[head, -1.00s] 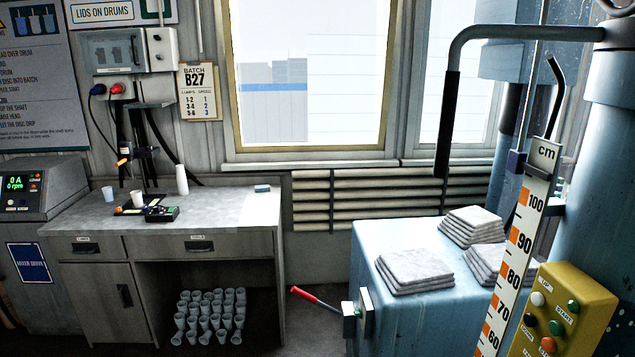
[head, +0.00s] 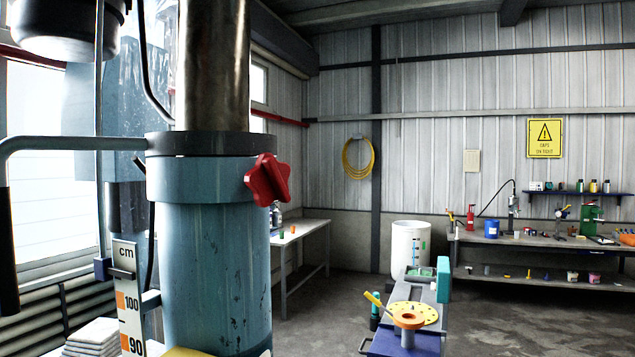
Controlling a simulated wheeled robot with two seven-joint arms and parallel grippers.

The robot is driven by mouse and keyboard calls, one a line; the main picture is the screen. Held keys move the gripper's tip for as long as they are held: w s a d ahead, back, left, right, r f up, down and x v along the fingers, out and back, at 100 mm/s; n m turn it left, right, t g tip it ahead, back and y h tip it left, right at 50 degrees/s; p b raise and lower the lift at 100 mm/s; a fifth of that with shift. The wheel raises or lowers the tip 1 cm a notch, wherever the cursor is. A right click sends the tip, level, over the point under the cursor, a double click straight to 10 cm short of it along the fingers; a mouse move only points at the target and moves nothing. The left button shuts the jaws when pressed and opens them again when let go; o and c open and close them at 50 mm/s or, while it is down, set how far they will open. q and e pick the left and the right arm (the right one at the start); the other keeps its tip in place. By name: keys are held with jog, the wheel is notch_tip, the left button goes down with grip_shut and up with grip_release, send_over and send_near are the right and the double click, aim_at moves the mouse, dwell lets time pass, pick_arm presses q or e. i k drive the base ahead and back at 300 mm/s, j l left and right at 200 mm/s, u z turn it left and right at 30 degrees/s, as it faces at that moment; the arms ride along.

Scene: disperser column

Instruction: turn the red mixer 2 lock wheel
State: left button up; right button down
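The red lock wheel (head: 267,181) is a star-shaped knob on the right side of the collar (head: 197,160) of the blue column, in the head view. It stands out from the column just below the dark ring and nothing covers it. No label showing a mixer number is visible on it. Neither of my grippers shows in the head view.
The thick blue column (head: 215,265) stands at left centre with a grey bent handle (head: 70,143) and a cm scale (head: 129,290) beside it.

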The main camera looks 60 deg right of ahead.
aim_at(267, 181)
jog(key=z, duration=1.5)
